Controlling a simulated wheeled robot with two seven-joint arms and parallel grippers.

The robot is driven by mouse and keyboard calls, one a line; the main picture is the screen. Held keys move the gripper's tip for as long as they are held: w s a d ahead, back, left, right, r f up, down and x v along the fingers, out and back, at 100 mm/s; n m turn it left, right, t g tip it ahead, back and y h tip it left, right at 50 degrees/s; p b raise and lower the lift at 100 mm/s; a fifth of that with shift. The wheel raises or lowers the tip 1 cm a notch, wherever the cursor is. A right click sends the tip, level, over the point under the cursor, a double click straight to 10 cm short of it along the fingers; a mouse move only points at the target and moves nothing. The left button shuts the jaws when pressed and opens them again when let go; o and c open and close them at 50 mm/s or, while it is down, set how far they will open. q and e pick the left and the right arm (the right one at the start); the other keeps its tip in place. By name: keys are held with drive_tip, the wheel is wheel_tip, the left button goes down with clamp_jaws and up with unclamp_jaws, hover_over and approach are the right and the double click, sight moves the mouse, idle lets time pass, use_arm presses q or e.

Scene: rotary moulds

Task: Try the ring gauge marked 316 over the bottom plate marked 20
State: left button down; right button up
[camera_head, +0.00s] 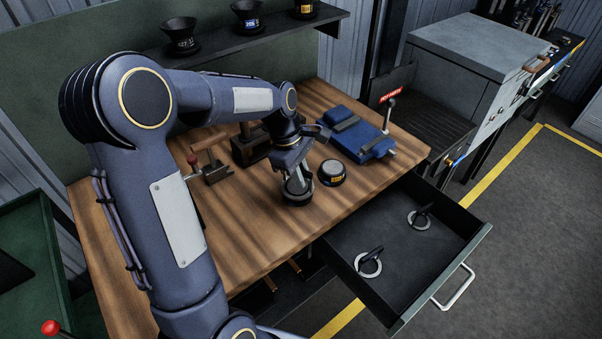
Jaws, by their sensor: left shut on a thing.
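My left gripper (295,172) reaches down over the table and is shut on a grey round thing (297,192), which looks like a ring gauge. A dark round piece shows at its base; I cannot tell whether the ring is around it or only above it. Its marking cannot be read. Two ring gauges with black handles, one nearer (368,264) and one farther (420,219), lie in the open drawer. My right gripper is not in view.
A shelf holds dark cups (180,38). The open drawer (455,285) juts out at front right.

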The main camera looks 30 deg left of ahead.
use_arm(q)
drive_tip(key=shift+f+b, duration=0.5)
drive_tip(key=shift+f, duration=0.35)
idle(0.5)
drive_tip(key=shift+r, duration=0.1)
idle(0.4)
drive_tip(key=shift+r+p, duration=3.25)
drive_tip(key=shift+r, duration=0.3)
